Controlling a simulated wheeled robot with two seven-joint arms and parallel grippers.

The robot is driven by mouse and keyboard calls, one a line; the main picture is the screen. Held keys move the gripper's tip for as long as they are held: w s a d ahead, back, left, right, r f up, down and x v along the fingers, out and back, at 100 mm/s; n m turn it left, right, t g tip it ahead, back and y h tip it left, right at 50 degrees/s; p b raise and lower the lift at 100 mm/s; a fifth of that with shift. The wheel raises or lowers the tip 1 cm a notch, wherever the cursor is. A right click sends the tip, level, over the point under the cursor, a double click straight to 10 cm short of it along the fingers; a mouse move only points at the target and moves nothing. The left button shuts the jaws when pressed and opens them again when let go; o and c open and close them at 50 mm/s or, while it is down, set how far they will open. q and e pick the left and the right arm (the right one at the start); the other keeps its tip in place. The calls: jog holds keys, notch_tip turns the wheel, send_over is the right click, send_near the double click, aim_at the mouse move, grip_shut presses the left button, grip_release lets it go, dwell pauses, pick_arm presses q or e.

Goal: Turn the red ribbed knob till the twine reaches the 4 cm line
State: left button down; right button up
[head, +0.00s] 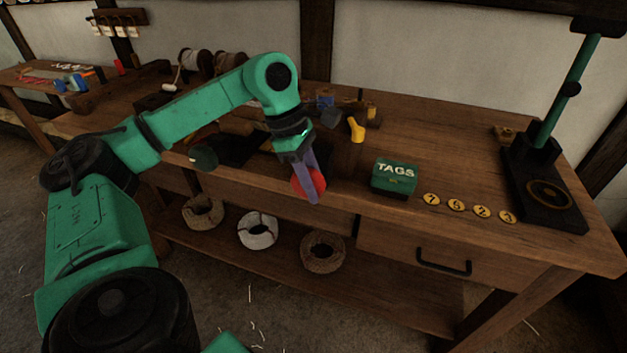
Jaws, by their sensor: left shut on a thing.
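The red knob (311,184) is at the front edge of the wooden bench, partly covered by my left gripper. My left gripper (308,188) reaches down from the green arm, and its fingers are shut on the knob. The knob's ribs are too small to make out. I cannot make out the twine or the 4 cm line; my arm and gripper cover part of that area. My right gripper does not show.
A green TAGS box (395,177) and several round yellow number tags (456,205) lie to the right on the bench (460,150). A yellow-topped post (356,130) stands behind the gripper. A green-columned stand (562,110) is at the far right. Rope coils (257,231) lie on the lower shelf.

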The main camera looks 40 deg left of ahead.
pick_arm(q)
jog(key=shift+r+y+p, duration=0.2)
jog(key=shift+y+p, duration=0.15)
jog(key=shift+y, duration=0.05)
jog(key=shift+f, duration=0.2)
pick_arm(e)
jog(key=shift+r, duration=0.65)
pick_arm(q)
jog(key=c, duration=0.6)
grip_release()
jog(key=shift+c, duration=0.2)
jog(key=v, duration=0.4)
jog(key=p+v, duration=0.1)
jog(key=v, duration=0.6)
jog(key=shift+w+r, duration=0.2)
jog(key=shift+r, duration=0.3)
jog(key=p+v, duration=0.2)
jog(key=shift+s+r+p, duration=0.1)
jog(key=shift+r+p, duration=0.2)
jog(key=shift+p, duration=0.05)
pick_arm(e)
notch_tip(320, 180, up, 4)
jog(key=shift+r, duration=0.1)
